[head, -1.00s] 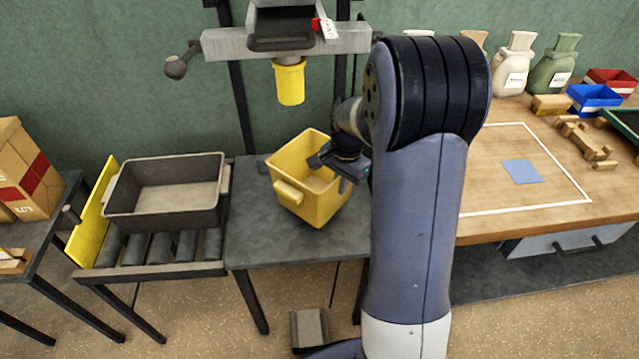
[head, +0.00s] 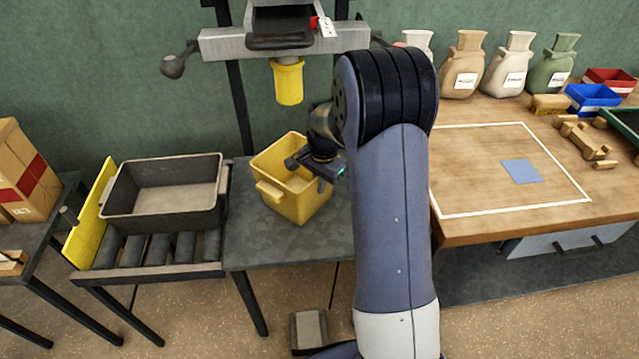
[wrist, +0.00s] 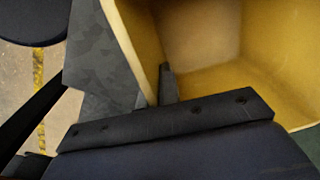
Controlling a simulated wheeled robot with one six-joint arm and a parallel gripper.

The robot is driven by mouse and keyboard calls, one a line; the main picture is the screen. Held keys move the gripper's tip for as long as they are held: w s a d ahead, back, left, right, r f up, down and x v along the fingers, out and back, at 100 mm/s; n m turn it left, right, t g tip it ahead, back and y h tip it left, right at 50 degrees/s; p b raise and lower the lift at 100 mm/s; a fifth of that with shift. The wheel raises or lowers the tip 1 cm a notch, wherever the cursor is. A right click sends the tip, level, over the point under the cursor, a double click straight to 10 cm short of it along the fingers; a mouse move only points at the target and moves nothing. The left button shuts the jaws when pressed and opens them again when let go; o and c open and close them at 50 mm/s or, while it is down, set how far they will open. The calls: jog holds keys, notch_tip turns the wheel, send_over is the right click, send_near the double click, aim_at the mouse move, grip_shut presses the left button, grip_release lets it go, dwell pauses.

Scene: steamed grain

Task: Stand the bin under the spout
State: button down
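The yellow bin (head: 303,207) is at the dark grey table, open side up, below the yellow spout (head: 288,84) and a little in front of it in the head view. I cannot tell if its base touches the table. My gripper (head: 321,184) is at the bin's right rim. In the wrist view, the bin's wall (wrist: 135,35) runs down between my fingers (wrist: 157,92), one inside and one outside, and they look shut on it. The bin's inside shows no contents. My gripper hides part of the right rim.
A dark grey tub (head: 165,196) stands on the roller table to the left, by a yellow plate (head: 90,215). A wooden bench (head: 470,228) with sacks and small trays is to the right. The dark table (head: 265,248) is clear in front of the bin.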

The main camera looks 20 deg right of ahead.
jog(key=c, duration=1.6)
grip_release()
jog(key=shift+f, duration=0.1)
jog(key=shift+c, duration=0.2)
notch_tip(320, 180, up, 12)
jog(key=p, duration=0.2)
jog(key=shift+s+d, duration=0.3)
jog(key=shift+s, duration=0.1)
